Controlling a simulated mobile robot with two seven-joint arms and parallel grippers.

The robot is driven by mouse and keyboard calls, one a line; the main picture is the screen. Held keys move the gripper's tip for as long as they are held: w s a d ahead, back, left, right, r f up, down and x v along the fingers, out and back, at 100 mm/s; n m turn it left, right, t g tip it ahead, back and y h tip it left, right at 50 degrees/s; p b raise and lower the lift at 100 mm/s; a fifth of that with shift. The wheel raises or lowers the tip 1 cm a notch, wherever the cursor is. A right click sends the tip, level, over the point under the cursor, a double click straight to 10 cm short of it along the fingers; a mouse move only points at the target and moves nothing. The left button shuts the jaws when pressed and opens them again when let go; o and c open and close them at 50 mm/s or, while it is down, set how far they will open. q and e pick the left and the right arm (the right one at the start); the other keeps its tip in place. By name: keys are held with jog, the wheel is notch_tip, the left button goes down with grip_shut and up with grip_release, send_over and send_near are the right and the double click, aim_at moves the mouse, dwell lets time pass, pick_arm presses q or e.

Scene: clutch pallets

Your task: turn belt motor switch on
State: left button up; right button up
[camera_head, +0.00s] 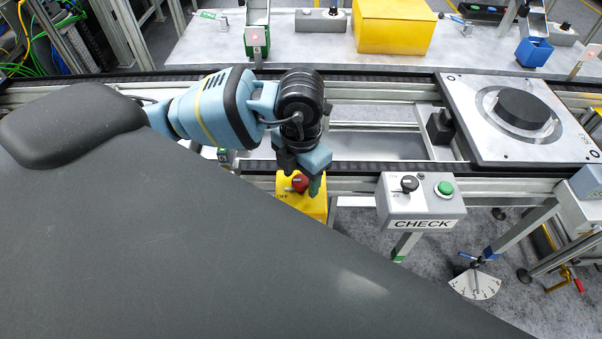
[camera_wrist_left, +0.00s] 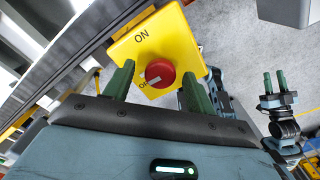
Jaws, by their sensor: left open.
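The yellow switch box (camera_head: 312,207) with a red rotary knob (camera_head: 300,182) sits at the front rail of the conveyor. In the left wrist view the box (camera_wrist_left: 188,45) reads ON at the top and OFF at the lower left. The white mark on the knob (camera_wrist_left: 160,72) points towards OFF. My left gripper (camera_head: 314,186) is over the box, open, its green fingers either side of the knob in the wrist view; I cannot tell whether they touch it. In the head view it partly hides the box. My right gripper (camera_wrist_left: 275,80) shows open and empty in the left wrist view.
A grey CHECK box (camera_head: 420,205) with a black knob and green button stands to the right on the same rail. A plate with a black disc (camera_head: 480,125) lies on the conveyor.

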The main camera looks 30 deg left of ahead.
pick_arm(q)
jog(key=shift+c, duration=0.2)
jog(key=c, duration=1)
jog(key=shift+o, duration=0.2)
